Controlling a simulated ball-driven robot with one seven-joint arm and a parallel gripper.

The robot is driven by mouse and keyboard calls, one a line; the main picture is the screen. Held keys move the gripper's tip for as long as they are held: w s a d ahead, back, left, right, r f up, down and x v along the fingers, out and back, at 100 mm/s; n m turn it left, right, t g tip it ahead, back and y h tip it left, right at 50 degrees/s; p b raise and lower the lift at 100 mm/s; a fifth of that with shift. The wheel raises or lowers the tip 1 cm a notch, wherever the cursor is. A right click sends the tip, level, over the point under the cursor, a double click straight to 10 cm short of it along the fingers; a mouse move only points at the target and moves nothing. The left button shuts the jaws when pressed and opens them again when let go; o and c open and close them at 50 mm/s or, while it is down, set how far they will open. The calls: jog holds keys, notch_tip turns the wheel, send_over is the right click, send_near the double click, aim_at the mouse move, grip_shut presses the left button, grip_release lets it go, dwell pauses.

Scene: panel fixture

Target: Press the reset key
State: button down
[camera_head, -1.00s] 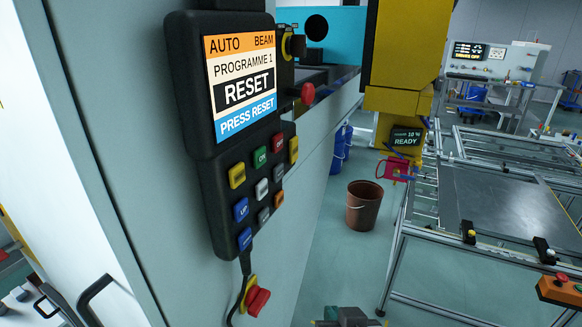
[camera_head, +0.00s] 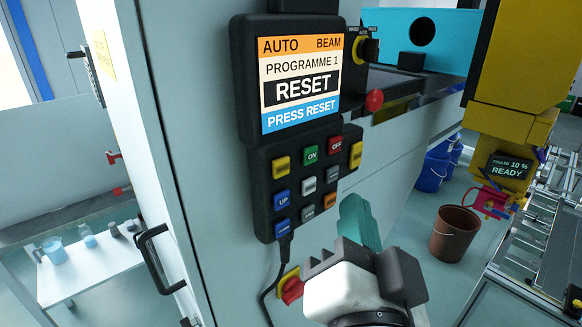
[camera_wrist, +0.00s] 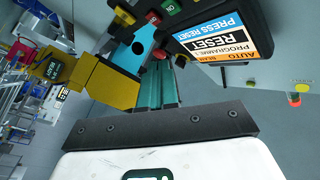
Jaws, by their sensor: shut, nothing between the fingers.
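A dark control pendant (camera_head: 297,150) hangs on a grey-green cabinet. Its screen (camera_head: 301,84) reads "AUTO BEAM, PROGRAMME 1, RESET, PRESS RESET". Below are a green ON key (camera_head: 310,155), a red OFF key (camera_head: 335,145), yellow keys (camera_head: 281,167) left and right, a blue UP key (camera_head: 282,199), another blue key, grey keys and an orange key (camera_head: 330,200). I cannot read which is labelled reset. My gripper (camera_head: 353,207) is shut and empty, its teal fingers pointing up, below and right of the keypad. In the wrist view the fingers (camera_wrist: 160,72) show below the upside-down pendant.
A red mushroom button (camera_head: 374,100) and a yellow selector switch (camera_head: 366,49) stick out right of the pendant. A red-and-yellow stop button (camera_head: 291,287) and the pendant's cable are below it. A black door handle (camera_head: 158,260) protrudes at left. A brown bucket (camera_head: 454,235) stands right.

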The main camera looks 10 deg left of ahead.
aim_at(282, 168)
jog(key=w+a+b, duration=0.1)
jog(key=w+a, duration=0.4)
jog(key=a, duration=0.2)
jog(key=shift+w, duration=0.25)
dwell(0.3)
jog(key=shift+w+a+b, duration=0.1)
jog(key=shift+a+b, duration=0.05)
jog(key=shift+b, duration=0.3)
dwell(1.5)
jog(key=shift+w+a, duration=0.15)
jog(key=shift+a, duration=0.05)
jog(key=shift+w+a+b, duration=0.25)
jog(key=shift+a+b, duration=0.05)
jog(key=shift+b, duration=0.1)
dwell(0.8)
dwell(0.3)
jog(key=shift+s+d, duration=0.5)
jog(key=shift+d, duration=0.15)
